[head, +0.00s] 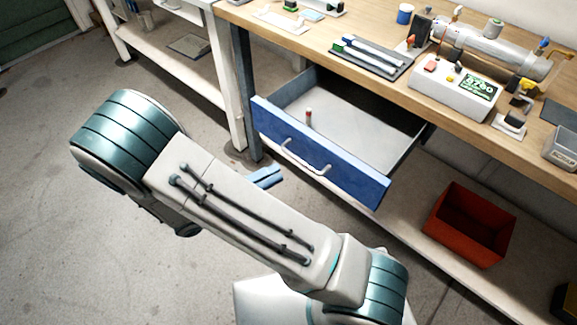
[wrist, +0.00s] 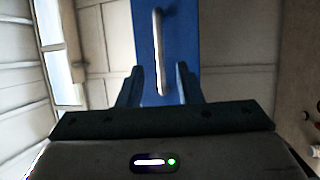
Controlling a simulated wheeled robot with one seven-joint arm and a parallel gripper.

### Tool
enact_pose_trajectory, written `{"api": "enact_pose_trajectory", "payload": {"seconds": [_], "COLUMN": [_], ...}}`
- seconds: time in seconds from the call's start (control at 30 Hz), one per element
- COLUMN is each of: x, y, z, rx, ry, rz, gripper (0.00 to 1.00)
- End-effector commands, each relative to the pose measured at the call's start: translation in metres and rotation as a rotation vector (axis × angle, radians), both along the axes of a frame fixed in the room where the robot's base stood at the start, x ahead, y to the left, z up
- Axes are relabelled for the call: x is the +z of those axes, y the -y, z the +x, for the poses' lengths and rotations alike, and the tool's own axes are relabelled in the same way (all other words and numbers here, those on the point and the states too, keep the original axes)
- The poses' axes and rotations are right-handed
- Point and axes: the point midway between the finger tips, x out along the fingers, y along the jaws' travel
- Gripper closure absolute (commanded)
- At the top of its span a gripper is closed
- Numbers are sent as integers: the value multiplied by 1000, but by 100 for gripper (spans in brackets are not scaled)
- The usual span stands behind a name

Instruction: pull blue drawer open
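The blue drawer (head: 345,165) under the wooden bench stands pulled out, its grey inside showing. Its pale bar handle (head: 307,160) is on the blue front. In the wrist view the blue front (wrist: 178,40) runs up the middle with the handle (wrist: 159,50) upright on it. My gripper (wrist: 160,72) is open, its two dark blue fingers apart. The handle's lower end shows between the fingers in the picture; I see no contact. In the head view, the blue fingertips (head: 265,178) show beyond my arm, left of and below the handle; my arm hides the rest.
A small red-capped vial (head: 308,117) stands in the drawer. A red bin (head: 470,224) sits on the lower shelf to the right. The bench top (head: 330,32) holds a pen tray (head: 372,58) and a white device (head: 455,88).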

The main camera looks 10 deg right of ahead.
Motion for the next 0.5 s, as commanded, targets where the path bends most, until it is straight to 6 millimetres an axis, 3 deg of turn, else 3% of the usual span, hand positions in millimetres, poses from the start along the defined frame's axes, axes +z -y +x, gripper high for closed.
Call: {"api": "enact_pose_trajectory", "payload": {"seconds": [0.2, 0.5], "x": [-9, -13], "y": [-45, -70], "z": [-10, -16], "rx": [2, -2], "ry": [0, -1], "rz": [1, 1], "gripper": [68, 68]}}
